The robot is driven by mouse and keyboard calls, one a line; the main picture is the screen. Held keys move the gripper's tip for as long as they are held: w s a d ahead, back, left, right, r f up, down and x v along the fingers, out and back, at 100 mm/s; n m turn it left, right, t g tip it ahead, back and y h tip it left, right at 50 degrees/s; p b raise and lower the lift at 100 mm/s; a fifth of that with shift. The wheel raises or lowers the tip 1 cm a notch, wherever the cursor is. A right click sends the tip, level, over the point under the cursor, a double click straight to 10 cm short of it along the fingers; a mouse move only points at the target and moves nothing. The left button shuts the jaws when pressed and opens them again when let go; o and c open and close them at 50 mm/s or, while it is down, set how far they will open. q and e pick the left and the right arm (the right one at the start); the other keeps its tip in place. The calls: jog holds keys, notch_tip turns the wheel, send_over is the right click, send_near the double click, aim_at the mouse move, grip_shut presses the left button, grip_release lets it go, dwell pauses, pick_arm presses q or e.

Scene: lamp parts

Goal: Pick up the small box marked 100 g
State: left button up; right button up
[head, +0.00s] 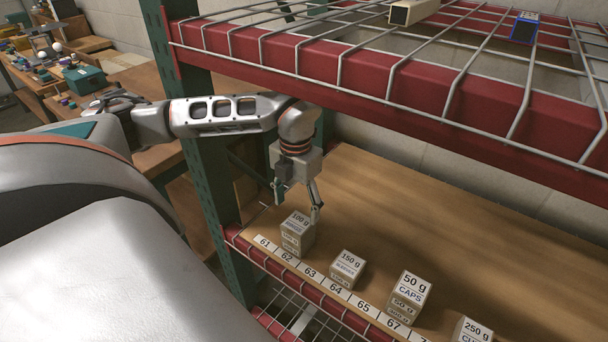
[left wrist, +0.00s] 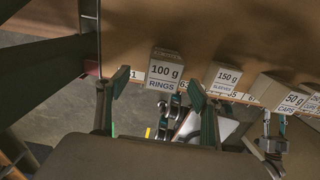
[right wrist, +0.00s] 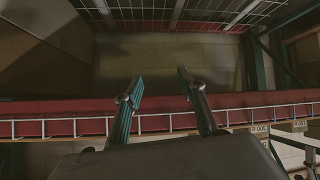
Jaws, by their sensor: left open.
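The small box marked 100 g (head: 297,235) stands at the left end of the wooden shelf, behind label 62. In the left wrist view the 100 g box (left wrist: 165,72) reads "RINGS" and appears between and just beyond the fingertips. My left gripper (head: 298,198) is open and points down above the box, with a finger to either side. Contact cannot be told. It also shows in the left wrist view (left wrist: 156,84), empty. My right gripper (right wrist: 160,80) is open and empty in the right wrist view, in front of a red shelf beam.
To the right stand the 150 g box (head: 346,270), the 50 g box (head: 409,296) and the 250 g box (head: 473,331). A wire shelf with a red beam (head: 350,85) overhangs the arm. A green post (head: 211,180) stands close left. The wooden shelf (head: 400,215) is clear behind the boxes.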

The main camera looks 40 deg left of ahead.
aim_at(298, 223)
pick_arm(q)
jog(key=shift+s+f, duration=0.3)
jog(key=shift+f, duration=0.4)
jog(key=f, duration=0.2)
jog(key=d+f, duration=0.1)
jog(key=f, duration=0.1)
jog(key=shift+s+f+b, duration=0.1)
jog(key=shift+b, duration=0.2)
jog(key=shift+f, duration=0.35)
jog(key=shift+c, duration=0.8)
jog(key=c, duration=1.1)
pick_arm(e)
jog(key=shift+s+d+f, duration=0.15)
jog(key=shift+s+f, duration=0.25)
jog(key=shift+s, duration=0.1)
